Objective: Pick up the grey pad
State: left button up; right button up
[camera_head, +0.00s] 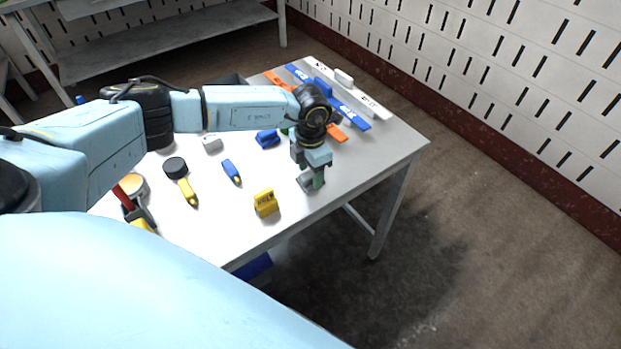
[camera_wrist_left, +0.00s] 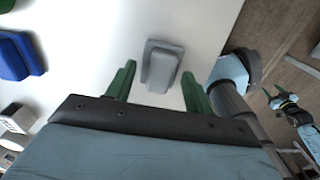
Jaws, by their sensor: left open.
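The grey pad (camera_wrist_left: 162,68), a small block with a raised grip on a flat base, rests on the white table near its edge. In the head view the grey pad (camera_head: 306,184) is partly hidden by my left gripper (camera_head: 314,178), which points down at it. In the left wrist view my left gripper (camera_wrist_left: 158,88) is open, with one green finger on each side of the pad. I see no clear contact between fingers and pad. Part of what appears to be my right arm, with its gripper (camera_wrist_left: 279,97), shows small at the right of the wrist view.
A yellow block (camera_head: 266,204), a blue-and-yellow tool (camera_head: 231,172) and a black-and-yellow tool (camera_head: 180,178) lie left of the gripper on the table (camera_head: 223,222). A blue block (camera_head: 267,138), a whitish block (camera_head: 211,143) and long coloured strips (camera_head: 352,119) lie farther back. The table's edge is close.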

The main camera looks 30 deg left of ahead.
aim_at(310, 174)
pick_arm(q)
jog(key=shift+c, duration=0.3)
jog(key=c, duration=1)
notch_tip(310, 174, up, 10)
jog(key=shift+f+p, duration=0.1)
jog(key=shift+p, duration=0.2)
